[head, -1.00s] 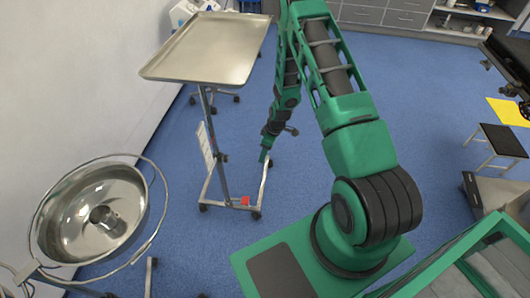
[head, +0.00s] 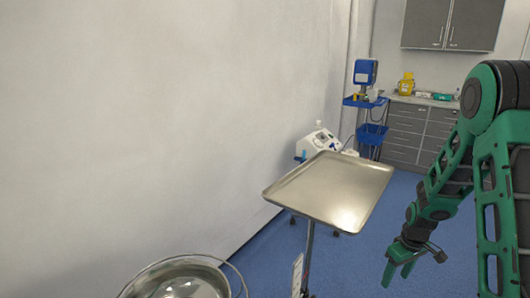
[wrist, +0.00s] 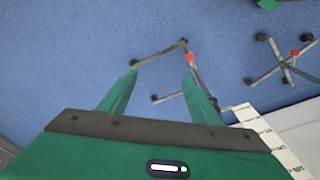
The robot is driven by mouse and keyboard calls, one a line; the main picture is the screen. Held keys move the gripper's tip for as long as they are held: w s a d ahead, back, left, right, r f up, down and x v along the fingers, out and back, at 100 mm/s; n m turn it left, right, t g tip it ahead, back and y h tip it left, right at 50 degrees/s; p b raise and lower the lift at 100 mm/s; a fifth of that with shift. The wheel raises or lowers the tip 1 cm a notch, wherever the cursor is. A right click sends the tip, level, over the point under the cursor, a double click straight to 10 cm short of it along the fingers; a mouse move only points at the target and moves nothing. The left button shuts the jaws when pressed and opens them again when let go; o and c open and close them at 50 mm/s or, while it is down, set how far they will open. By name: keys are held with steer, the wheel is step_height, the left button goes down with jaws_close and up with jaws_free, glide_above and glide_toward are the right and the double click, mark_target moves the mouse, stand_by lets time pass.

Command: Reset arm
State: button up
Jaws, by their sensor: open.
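My gripper (head: 397,272) hangs at the end of my green arm, on the right side of the head view, pointing down and to the left. It is right of the empty metal tray (head: 322,190) and lower than it, apart from it. In the wrist view my gripper (wrist: 158,92) shows two green fingers spread apart with nothing between them. Beyond the fingers are the blue floor (wrist: 60,55) and a wheeled stand base (wrist: 160,55) with a red part.
A steel bowl (head: 180,280) in a ring stand is at the lower left, near the white wall. A white machine (head: 320,143) stands behind the tray. A blue cart (head: 372,133) and grey cabinets (head: 405,135) are at the back. Another wheeled base (wrist: 285,62) shows in the wrist view.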

steer(key=s+d+r+m, duration=0.1)
steer(key=s+r+m, duration=0.1)
steer(key=s+r, duration=0.55)
steer(key=s+a+r+m, duration=0.1)
steer(key=s+r+m, duration=0.3)
steer(key=s+r, duration=0.4)
steer(key=s+a+r+m+g, duration=0.1)
steer(key=s+r+m, duration=0.3)
steer(key=s, duration=1.2)
step_height(320, 180, up, 4)
steer(key=shift+a+r, duration=0.1)
steer(key=shift+a, duration=0.25)
steer(key=shift+w, duration=0.1)
steer(key=shift+w+f, duration=0.25)
steer(key=shift+w, duration=0.35)
